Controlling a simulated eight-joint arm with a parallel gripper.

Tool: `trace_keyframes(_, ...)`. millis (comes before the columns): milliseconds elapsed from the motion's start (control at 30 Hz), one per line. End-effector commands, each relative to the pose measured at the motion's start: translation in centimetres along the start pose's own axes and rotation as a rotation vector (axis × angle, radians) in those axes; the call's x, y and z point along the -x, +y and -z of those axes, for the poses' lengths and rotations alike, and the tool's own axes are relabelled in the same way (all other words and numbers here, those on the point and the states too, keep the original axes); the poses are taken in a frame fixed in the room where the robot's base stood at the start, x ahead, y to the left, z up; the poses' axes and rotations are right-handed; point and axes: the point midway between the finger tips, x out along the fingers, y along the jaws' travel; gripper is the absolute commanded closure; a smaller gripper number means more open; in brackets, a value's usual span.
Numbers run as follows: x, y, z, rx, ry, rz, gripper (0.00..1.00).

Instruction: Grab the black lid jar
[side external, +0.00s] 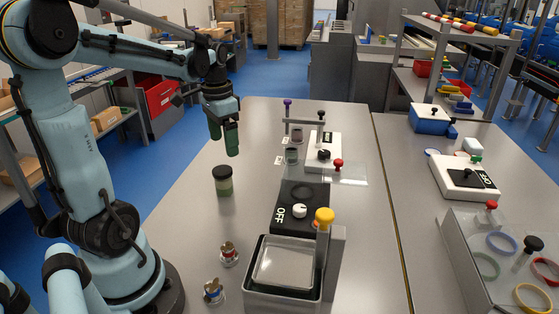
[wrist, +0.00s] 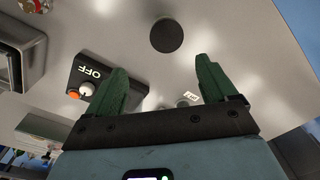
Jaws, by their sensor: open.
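The black lid jar (side external: 223,181) stands upright on the grey table in the side view, left of the black OFF device. Its body looks green and its lid is black. In the wrist view its round black lid (wrist: 166,35) shows from above, beyond the fingertips. My gripper (side external: 224,142) has green fingers and hangs above the table, higher than the jar and apart from it. The two fingers (wrist: 160,78) are spread with nothing between them in the wrist view.
Right of the jar are the black OFF device (side external: 303,206) and a metal tub (side external: 268,291) with a clear lid. Two small jars (side external: 229,254) (side external: 213,291) stand nearer the front. A white device (side external: 321,148) sits behind. The table around the jar is clear.

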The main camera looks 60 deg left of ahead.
Motion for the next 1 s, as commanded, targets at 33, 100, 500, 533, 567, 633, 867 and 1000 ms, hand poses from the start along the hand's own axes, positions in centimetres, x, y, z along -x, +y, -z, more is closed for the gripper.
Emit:
trace_keyframes(33,-0.1,-0.7,-0.2,0.003,-0.013,-0.009,0.15)
trace_keyframes(100,-0.2,-1.2,-0.4,0.001,-0.024,-0.018,0.15)
trace_keyframes(500,-4.6,-1.3,-0.6,-0.001,-0.03,-0.022,0.15)
trace_keyframes(533,-5.0,-1.3,-0.7,-0.001,-0.03,-0.022,0.15)
trace_keyframes(567,-5.3,-1.2,-0.7,-0.001,-0.03,-0.022,0.15)
trace_keyframes(633,-6.1,-1.2,-0.7,-0.001,-0.03,-0.022,0.15)
trace_keyframes(867,-7.2,-1.2,-0.7,-0.001,-0.03,-0.022,0.15)
trace_keyframes(1000,-8.2,-1.2,-0.8,-0.001,-0.03,-0.022,0.15)
